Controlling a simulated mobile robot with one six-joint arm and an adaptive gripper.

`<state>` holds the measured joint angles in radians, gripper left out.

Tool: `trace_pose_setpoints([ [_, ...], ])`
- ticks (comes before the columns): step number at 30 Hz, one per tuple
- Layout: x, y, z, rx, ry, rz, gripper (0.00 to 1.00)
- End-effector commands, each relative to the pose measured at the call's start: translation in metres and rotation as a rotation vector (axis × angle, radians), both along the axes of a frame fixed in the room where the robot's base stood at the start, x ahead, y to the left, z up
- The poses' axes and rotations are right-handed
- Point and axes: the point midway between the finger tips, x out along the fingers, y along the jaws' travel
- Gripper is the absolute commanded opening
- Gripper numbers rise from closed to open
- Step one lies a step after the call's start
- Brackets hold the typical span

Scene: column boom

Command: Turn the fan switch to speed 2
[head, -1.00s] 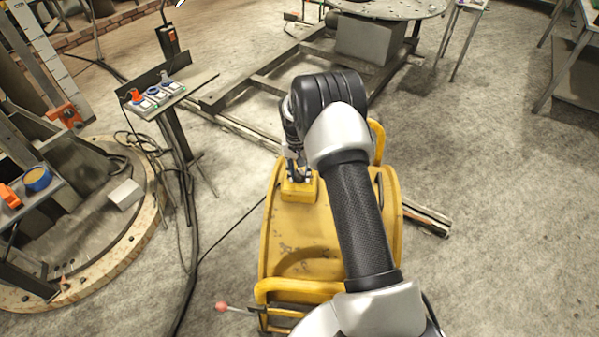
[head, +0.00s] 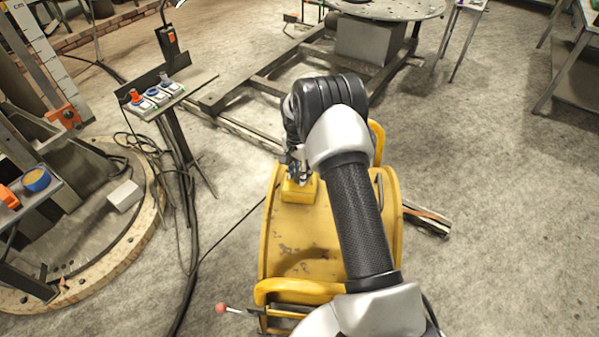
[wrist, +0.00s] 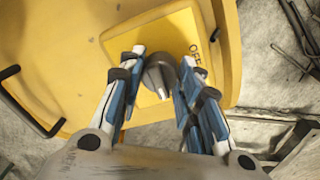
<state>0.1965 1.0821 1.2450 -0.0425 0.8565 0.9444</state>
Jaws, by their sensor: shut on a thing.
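The fan is a yellow drum-shaped body (head: 290,235) standing on the floor below my arm in the head view. Its yellow switch box (head: 298,192) sits on top, partly covered by my wrist. In the wrist view, the grey round switch knob (wrist: 160,76) is on the yellow plate (wrist: 150,35), with "OFF" printed to its right. A pale mark shows on the knob's lower edge; other position labels are hidden or unreadable. My gripper (wrist: 162,66) is shut on the knob, a finger at each side. In the head view my gripper (head: 299,174) is mostly hidden.
Yellow handles (head: 300,290) rise at the fan's near and far ends. A red-ball lever (head: 221,308) sticks out at the near left. A small stand with sockets (head: 155,97) and cables stand to the left. Floor to the right is mostly clear.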

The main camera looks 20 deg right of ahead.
Motion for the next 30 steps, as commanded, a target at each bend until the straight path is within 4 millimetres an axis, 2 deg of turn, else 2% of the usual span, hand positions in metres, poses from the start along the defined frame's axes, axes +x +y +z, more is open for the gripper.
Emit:
trace_pose_setpoints([
  [13,0.0005,-0.0002,0.0004,0.0,-0.001,-0.01,0.08],
  [14,0.0004,-0.0003,0.0004,0.0,-0.001,-0.01,0.34],
  [15,0.0004,-0.0003,0.0004,0.0,-0.001,-0.01,0.36],
  [22,0.0002,-0.0002,0.0002,0.0,-0.001,-0.009,0.52],
  [30,0.0002,-0.0001,0.0001,0.0,0.0,-0.008,0.52],
])
